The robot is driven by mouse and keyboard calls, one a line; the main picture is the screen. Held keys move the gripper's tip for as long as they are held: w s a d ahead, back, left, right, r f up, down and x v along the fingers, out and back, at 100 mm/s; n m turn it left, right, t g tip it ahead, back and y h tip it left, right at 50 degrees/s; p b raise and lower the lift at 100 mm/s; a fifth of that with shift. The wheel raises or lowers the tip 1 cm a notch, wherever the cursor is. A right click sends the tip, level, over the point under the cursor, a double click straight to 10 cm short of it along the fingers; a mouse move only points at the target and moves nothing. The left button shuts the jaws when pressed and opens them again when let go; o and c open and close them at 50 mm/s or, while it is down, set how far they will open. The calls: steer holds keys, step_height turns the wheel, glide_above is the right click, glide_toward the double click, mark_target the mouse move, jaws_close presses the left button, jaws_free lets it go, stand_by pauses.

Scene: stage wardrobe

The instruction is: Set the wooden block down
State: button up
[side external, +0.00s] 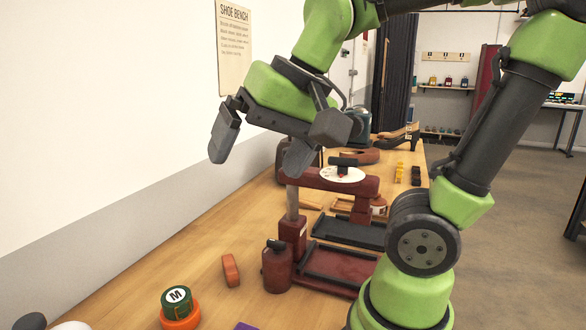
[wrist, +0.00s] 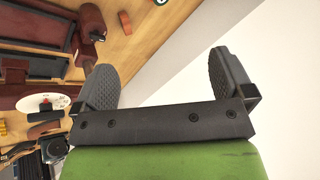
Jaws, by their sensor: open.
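A small orange-brown block (side external: 230,270), which may be the wooden block, stands on the wooden bench (side external: 205,262) left of a dark red bottle. A small brown piece (wrist: 126,22) in the wrist view looks like the same block. My gripper (side external: 260,152) is high above the bench, well clear of the block, with its jaws wide apart. In the wrist view its two dark, ridged fingers (wrist: 165,75) are spread with nothing between them.
A dark red press (side external: 335,182) with a white dial stands right of the block, its trays beside it. The red bottle (side external: 277,268) and a green tin marked M (side external: 178,300) in an orange ring are near. A white wall (side external: 110,130) borders the bench.

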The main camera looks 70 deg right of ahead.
steer(key=s+n, duration=0.1)
steer(key=s+f+n+t, duration=0.1)
steer(key=s, duration=0.1)
steer(key=s+a+n, duration=0.1)
steer(key=shift+s+f+t+y, duration=0.15)
steer(key=shift+s+t+y, duration=0.05)
steer(key=shift+t+y, duration=0.2)
